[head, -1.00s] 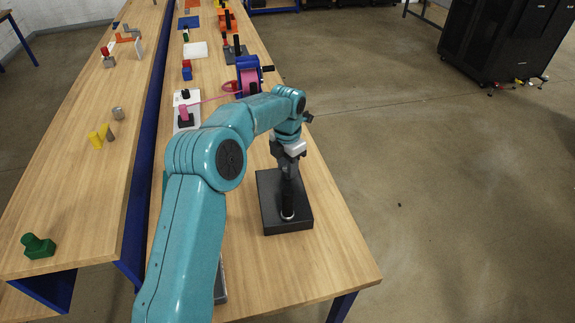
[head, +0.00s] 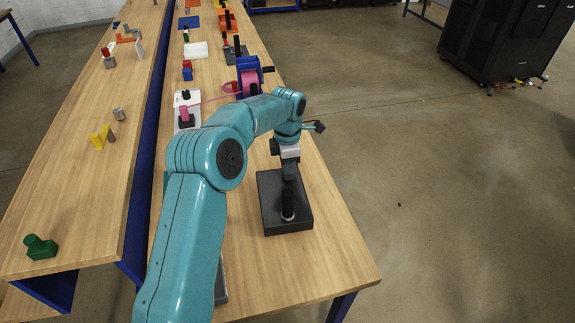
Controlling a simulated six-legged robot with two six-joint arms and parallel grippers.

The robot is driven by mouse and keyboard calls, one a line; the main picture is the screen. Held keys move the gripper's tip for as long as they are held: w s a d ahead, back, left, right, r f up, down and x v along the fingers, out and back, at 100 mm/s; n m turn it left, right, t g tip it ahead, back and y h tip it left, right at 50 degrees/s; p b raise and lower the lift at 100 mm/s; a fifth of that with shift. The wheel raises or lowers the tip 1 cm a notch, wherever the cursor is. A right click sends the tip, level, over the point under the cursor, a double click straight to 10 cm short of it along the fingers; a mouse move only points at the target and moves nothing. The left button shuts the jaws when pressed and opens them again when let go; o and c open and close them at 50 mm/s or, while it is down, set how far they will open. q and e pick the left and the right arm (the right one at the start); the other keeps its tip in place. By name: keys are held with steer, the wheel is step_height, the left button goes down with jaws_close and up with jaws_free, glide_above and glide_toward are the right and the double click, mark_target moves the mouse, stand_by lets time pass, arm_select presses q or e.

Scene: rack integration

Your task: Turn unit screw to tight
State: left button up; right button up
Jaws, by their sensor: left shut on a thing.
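My left gripper (head: 289,177) points down over a dark square block (head: 301,222) on the near part of the right-hand table. It is shut on the upper part of the unit screw (head: 288,204), a slim dark upright piece with a pale ring near its foot. The screw stands upright in the block. The jaws hide its upper end, and I cannot tell how deep it sits. My right gripper is not in the head view.
A blue reel (head: 249,75) with a pink cord stands farther back on the same table. A green piece (head: 40,247) and yellow pieces (head: 101,137) lie on the left table. Bare wood surrounds the block, and the table's right edge is close by.

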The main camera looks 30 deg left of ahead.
arm_select(q)
steer(key=m, duration=0.6)
steer(key=shift+m+p, duration=0.3)
steer(key=shift+p, duration=0.05)
steer(key=m, duration=0.5)
steer(key=shift+p, duration=0.3)
steer(key=m, duration=0.5)
steer(key=shift+s+f+m, duration=0.1)
steer(key=shift+m, duration=0.3)
steer(key=m+p, duration=0.1)
steer(key=m, duration=1)
steer(key=shift+m+p, duration=0.3)
steer(key=shift+m, duration=0.1)
steer(key=m, duration=0.6)
steer(key=shift+p, duration=0.3)
steer(key=m, duration=0.5)
steer(key=shift+m, duration=0.4)
steer(key=m+p, duration=0.1)
steer(key=m, duration=0.4)
